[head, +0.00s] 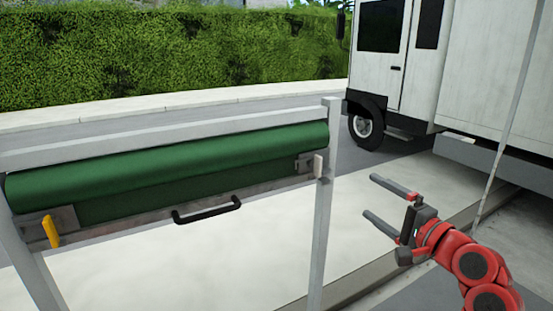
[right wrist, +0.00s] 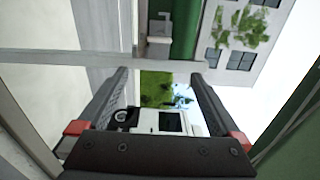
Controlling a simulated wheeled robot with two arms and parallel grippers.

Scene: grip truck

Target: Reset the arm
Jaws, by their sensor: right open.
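My right gripper (head: 386,205) is at the right of the head view, at the end of my red arm. Its two dark fingers with red parts are spread apart with nothing between them. It is to the right of the metal frame's upright post and apart from it. In the right wrist view the same open fingers (right wrist: 158,85) point away, with the truck and hedge seen between and beyond them. My left gripper is not in view.
A grey metal frame (head: 324,220) holds a green roll (head: 170,165) with a black handle (head: 206,211) and a yellow latch (head: 51,231). A white truck (head: 488,65) stands behind right. A thin pole (head: 503,150) rises at far right. A hedge (head: 180,45) lines the back.

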